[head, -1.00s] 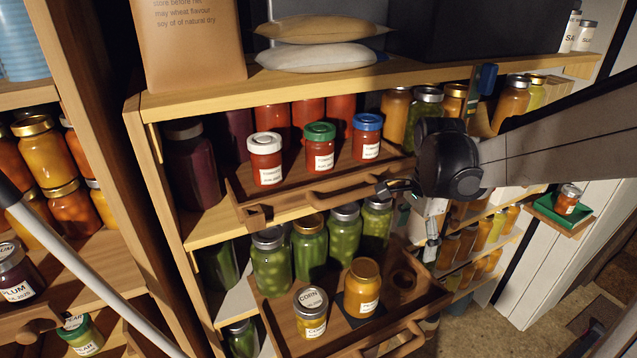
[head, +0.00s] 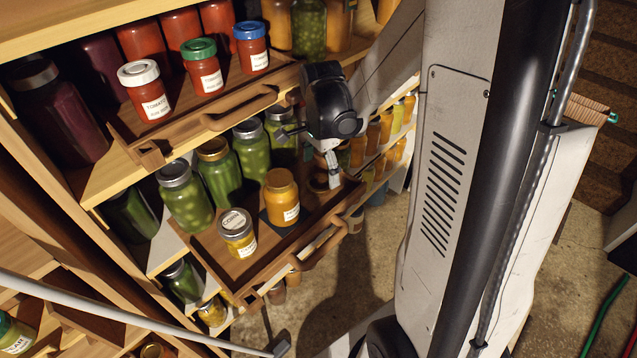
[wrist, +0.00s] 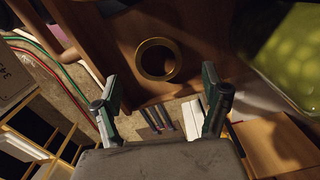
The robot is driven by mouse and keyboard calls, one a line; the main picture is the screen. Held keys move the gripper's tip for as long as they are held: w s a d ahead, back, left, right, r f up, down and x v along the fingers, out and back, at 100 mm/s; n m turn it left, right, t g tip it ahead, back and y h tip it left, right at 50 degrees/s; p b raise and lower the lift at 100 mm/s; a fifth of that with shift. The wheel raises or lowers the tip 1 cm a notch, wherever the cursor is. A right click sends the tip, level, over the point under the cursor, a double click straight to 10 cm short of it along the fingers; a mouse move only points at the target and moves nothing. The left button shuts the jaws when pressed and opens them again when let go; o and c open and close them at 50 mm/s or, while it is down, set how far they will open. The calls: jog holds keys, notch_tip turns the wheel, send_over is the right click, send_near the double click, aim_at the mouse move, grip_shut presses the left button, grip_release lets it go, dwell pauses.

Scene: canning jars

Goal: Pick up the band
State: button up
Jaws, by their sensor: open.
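The band (wrist: 139,60) is a gold ring lying on the brown wooden tray (wrist: 105,25). In the wrist view it is ahead of the gap between my fingers, and dark shows through its middle. My gripper (wrist: 160,92) is open and empty, its two green-edged fingers spread apart, with the band beyond their tips. In the head view my gripper (head: 330,172) is over the right end of the lower pulled-out tray (head: 215,258).
On the lower tray stand a corn jar (head: 237,232), an open-topped orange jar (head: 281,197) and green jars (head: 185,197). A green jar (wrist: 290,55) is close on the right in the wrist view. The upper tray (head: 185,132) with tomato jars (head: 146,92) overhangs behind my gripper.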

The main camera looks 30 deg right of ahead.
aim_at(321, 186)
jog(key=shift+f, duration=2.2)
jog(key=shift+c, duration=0.4)
jog(key=c, duration=0.8)
